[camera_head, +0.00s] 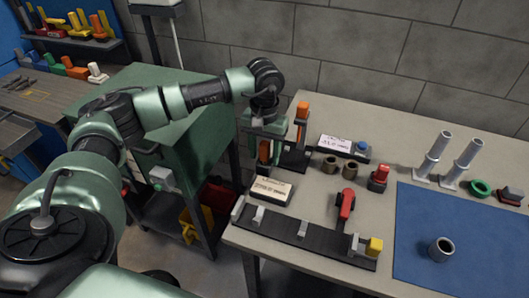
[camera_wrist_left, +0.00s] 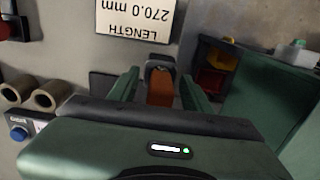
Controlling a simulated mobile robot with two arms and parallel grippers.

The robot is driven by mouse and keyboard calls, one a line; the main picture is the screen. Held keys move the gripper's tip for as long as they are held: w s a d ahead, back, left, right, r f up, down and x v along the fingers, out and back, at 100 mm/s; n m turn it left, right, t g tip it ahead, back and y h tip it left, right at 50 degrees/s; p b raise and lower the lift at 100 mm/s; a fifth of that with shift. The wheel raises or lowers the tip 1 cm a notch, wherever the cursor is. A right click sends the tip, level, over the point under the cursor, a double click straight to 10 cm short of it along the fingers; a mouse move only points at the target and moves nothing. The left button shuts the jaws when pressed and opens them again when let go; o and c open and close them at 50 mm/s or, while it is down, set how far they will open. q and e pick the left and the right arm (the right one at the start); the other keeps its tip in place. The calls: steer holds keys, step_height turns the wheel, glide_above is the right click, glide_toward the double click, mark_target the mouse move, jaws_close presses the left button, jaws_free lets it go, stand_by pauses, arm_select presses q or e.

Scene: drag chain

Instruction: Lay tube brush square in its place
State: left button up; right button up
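I cannot tell for sure which thing is the tube brush; no bristles show. My left gripper (camera_head: 262,152) points down at the table's left back, with a finger on each side of an upright orange-brown piece (camera_head: 264,151). In the left wrist view, that piece (camera_wrist_left: 160,90) stands between the fingertips (camera_wrist_left: 160,82), with a dark cap at its far end. Narrow gaps seem to show beside it, so the fingers look open around it. A second orange-topped upright piece (camera_head: 302,110) stands in a dark stand (camera_head: 296,157) to the right. My right gripper is in neither view.
A black rail (camera_head: 325,247) with small blocks runs along the front edge. A red-handled tool (camera_head: 345,205), two brown rings (camera_head: 338,167) and a blue mat (camera_head: 415,215) lie to the right.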

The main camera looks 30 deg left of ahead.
arm_select(q)
step_height(320, 180, up, 8)
steer(key=shift+f+b, duration=0.1)
steer(key=shift+b, duration=0.7)
steer(key=shift+s+f, duration=0.1)
